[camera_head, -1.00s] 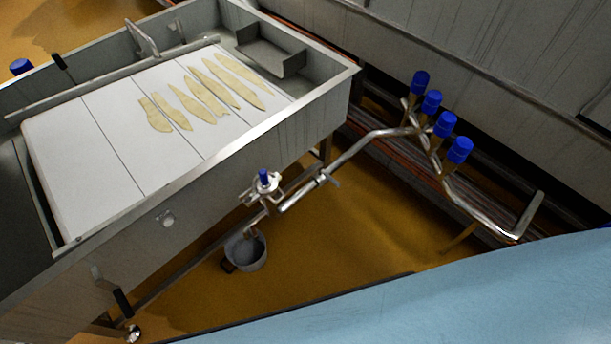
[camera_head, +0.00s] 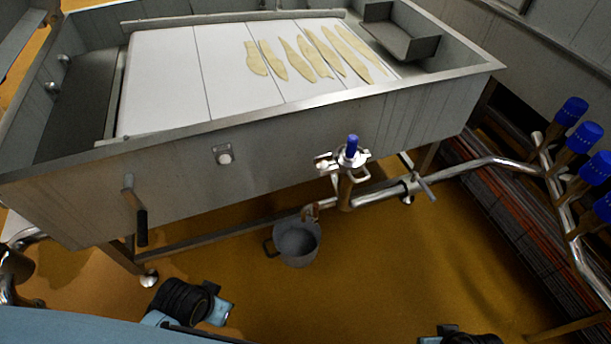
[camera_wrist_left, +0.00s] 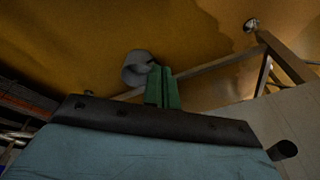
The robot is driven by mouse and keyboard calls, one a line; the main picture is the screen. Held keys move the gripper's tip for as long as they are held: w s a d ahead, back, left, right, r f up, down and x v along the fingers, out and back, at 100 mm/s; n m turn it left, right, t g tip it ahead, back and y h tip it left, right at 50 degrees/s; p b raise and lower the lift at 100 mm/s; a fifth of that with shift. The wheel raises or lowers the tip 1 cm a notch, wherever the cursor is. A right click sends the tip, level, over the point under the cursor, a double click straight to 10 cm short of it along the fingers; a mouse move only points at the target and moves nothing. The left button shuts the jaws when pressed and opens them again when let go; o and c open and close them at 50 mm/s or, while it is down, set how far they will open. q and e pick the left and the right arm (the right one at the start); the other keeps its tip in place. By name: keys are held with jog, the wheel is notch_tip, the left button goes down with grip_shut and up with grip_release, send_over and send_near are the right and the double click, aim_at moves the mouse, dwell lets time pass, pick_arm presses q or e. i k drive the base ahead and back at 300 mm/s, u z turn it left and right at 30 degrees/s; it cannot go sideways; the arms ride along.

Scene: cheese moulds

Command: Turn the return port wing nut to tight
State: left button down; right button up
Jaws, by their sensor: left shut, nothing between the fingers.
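A steel pipe runs from a blue-topped valve (camera_head: 351,152) below the vat's front wall. A clamp with a small winged handle (camera_head: 425,190) sits on this pipe, right of the valve. It looks like the wing nut, but its tightness cannot be read. My left gripper (camera_wrist_left: 162,88) has green fingers, closed together with nothing between them, in the left wrist view. It points over the floor near the grey bucket, apart from the pipe. My right gripper is not visible.
The steel vat (camera_head: 300,135) holds a white board with several pale strips. A grey bucket (camera_head: 297,243) stands on the floor under the valve; it also shows in the left wrist view (camera_wrist_left: 137,68). Several blue-capped pipes (camera_head: 582,138) stand at right. The brown floor ahead is mostly clear.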

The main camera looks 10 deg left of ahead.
aim_at(321, 162)
jog(key=z, duration=1.45)
jog(key=i, duration=0.65)
jog(key=u, duration=1.95)
